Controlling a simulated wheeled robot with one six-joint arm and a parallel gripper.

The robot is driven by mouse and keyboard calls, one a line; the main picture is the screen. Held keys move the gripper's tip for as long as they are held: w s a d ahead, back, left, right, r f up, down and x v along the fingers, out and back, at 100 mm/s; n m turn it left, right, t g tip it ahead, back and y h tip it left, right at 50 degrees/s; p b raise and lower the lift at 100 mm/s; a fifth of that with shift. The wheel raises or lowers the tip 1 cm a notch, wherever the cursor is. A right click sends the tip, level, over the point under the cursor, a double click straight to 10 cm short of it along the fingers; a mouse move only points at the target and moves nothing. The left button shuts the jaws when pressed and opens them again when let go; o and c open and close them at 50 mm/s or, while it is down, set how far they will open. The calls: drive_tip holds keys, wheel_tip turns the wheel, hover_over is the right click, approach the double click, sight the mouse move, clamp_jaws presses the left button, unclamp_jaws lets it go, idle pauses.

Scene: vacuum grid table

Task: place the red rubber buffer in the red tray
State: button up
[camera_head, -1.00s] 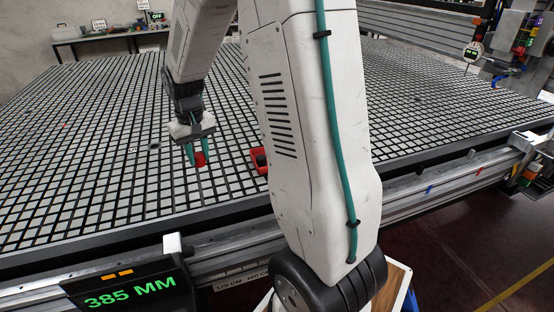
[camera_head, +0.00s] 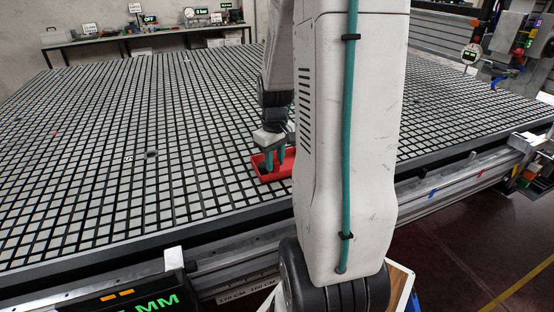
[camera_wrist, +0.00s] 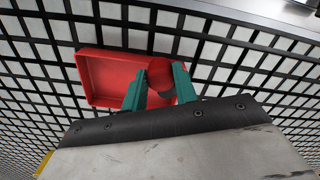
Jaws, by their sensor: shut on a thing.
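The red tray (camera_head: 266,177) sits on the grid table, partly hidden behind my arm in the head view. In the wrist view the red tray (camera_wrist: 105,75) lies beyond and below my fingers, with its left part bare. My gripper (camera_wrist: 158,88) has green fingers, shut on the red rubber buffer (camera_wrist: 160,70), which has a dark part underneath. The buffer shows over the tray's right part; I cannot tell whether it touches the tray floor. In the head view my gripper (camera_head: 275,164) is at the tray, and the buffer cannot be made out there.
The table's metal front edge (camera_head: 130,240) runs close by. A bench (camera_head: 150,32) with instruments stands at the back.

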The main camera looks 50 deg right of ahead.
sight(277, 161)
drive_tip(key=d, duration=0.1)
drive_tip(key=w+d, duration=0.1)
drive_tip(key=d, duration=0.1)
drive_tip(key=shift+w+d+f, duration=0.15)
drive_tip(key=shift+w, duration=0.2)
drive_tip(key=shift+f, duration=1.75)
drive_tip(key=shift+f, duration=0.1)
drive_tip(key=o, duration=1)
drive_tip(key=shift+o, duration=0.2)
